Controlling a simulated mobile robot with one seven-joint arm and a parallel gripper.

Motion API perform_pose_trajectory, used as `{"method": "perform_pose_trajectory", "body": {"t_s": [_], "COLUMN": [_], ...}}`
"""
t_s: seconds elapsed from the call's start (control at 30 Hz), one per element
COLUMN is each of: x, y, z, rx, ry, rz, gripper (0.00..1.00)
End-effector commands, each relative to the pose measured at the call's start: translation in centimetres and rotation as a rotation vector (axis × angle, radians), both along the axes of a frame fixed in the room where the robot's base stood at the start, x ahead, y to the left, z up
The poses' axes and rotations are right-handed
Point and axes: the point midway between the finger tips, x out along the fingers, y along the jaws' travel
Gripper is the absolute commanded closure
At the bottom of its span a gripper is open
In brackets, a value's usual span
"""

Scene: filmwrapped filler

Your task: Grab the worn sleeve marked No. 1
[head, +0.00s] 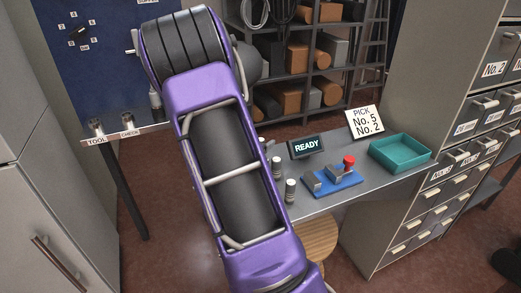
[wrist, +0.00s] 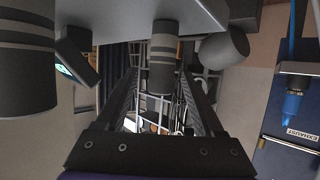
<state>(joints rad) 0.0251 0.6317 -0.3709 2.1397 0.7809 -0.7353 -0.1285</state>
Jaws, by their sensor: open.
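In the wrist view my gripper (wrist: 162,82) is open, its two dark fingers reaching away from the camera. A grey banded cylinder (wrist: 164,50) shows between and beyond the fingertips; I cannot tell whether they touch. A larger banded cylinder (wrist: 27,70) is at the left and a plain grey one (wrist: 224,48) at the right. In the head view small banded cylinders (head: 277,168) and (head: 291,191) stand on the grey bench (head: 330,205), beside my purple arm, which hides my gripper. No mark reading No. 1 is legible on any of them.
On the bench are a READY display (head: 307,146), a sign reading PICK No. 5 No. 2 (head: 364,122), a blue fixture (head: 333,182) with a red knob and an empty teal tray (head: 401,153). A drawer cabinet (head: 440,190) bounds the right. A shelf labelled TOOL and CHECK (head: 125,134) is left.

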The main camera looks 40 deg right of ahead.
Motion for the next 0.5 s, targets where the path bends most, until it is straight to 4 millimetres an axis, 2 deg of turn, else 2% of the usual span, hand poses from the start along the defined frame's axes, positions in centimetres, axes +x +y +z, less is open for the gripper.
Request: {"method": "perform_pose_trajectory", "body": {"t_s": [0.03,0.2,0.47,0.5], "x": [0.4,1.4,1.6,1.6], "y": [-0.8,-2.1,-2.2,-2.2], "z": [-0.4,-1.1,-1.2,-1.2], "rx": [0.000,0.000,0.000,0.000], "ry": [0.000,0.000,0.000,0.000], "rz": [-0.003,-0.001,0.000,0.000], "gripper": [0.30,0.30,0.30,0.37]}}
